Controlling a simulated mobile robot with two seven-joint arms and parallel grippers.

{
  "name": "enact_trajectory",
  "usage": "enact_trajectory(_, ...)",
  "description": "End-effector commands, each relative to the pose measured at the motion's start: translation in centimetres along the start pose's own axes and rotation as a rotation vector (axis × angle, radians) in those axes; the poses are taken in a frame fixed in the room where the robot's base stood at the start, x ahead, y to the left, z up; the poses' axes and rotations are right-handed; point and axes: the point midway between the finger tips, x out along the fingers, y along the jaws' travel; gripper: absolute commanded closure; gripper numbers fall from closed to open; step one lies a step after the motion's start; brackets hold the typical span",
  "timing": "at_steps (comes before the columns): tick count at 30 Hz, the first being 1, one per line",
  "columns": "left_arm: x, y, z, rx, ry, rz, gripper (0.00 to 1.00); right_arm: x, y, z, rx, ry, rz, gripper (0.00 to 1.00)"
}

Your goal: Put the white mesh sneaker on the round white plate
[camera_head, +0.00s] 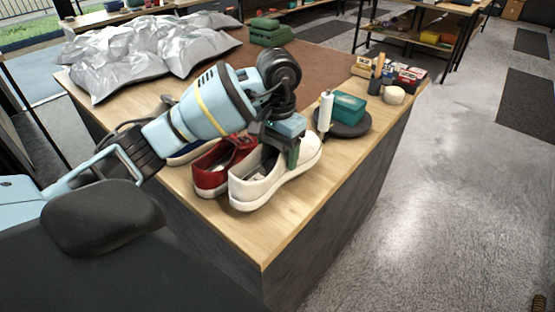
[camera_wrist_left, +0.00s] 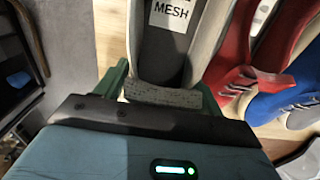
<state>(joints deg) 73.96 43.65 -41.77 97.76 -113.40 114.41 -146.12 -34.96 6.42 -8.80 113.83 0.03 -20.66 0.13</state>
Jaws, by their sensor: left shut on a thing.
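The white mesh sneaker (camera_head: 262,189) is at the front edge of the wooden table, with its toe to the right. In the left wrist view, its insole (camera_wrist_left: 178,30) carries a label reading MESH. My left gripper (camera_head: 290,153) is shut on this sneaker, with green fingers on either side of it; the arm hides part of it. I cannot tell whether its sole touches the table. My right gripper is not in view.
A red shoe (camera_head: 211,178) and a partly hidden blue shoe (camera_head: 187,155) are close to the left of the sneaker. A white bottle (camera_head: 325,110) and teal box (camera_head: 349,106) are at the dark plate. Silver bags (camera_head: 120,58) cover the back left. Bare wood lies in front.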

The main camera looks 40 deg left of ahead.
Motion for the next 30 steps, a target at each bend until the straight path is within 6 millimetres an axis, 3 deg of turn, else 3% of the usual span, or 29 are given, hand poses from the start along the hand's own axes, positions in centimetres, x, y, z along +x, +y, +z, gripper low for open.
enact_trajectory(2, -0.1, -0.5, -0.6, -0.004, 0.002, 0.002, 0.65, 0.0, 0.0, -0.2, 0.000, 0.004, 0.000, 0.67)
enact_trajectory(10, 3.1, -0.3, -0.5, -0.001, 0.004, 0.001, 0.65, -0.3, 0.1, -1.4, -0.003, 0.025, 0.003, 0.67)
enact_trajectory(23, 3.9, -0.4, -0.5, 0.000, 0.001, -0.001, 0.65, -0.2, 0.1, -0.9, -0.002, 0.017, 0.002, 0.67)
enact_trajectory(24, 4.0, -0.4, -0.5, 0.000, 0.000, -0.001, 0.30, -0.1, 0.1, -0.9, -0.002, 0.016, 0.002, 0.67)
enact_trajectory(29, 3.8, -0.3, -0.5, -0.001, 0.001, -0.001, 0.10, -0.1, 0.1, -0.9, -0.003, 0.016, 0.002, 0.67)
enact_trajectory(30, 3.8, -0.3, -0.5, -0.001, 0.001, -0.001, 0.10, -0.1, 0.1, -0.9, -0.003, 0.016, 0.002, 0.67)
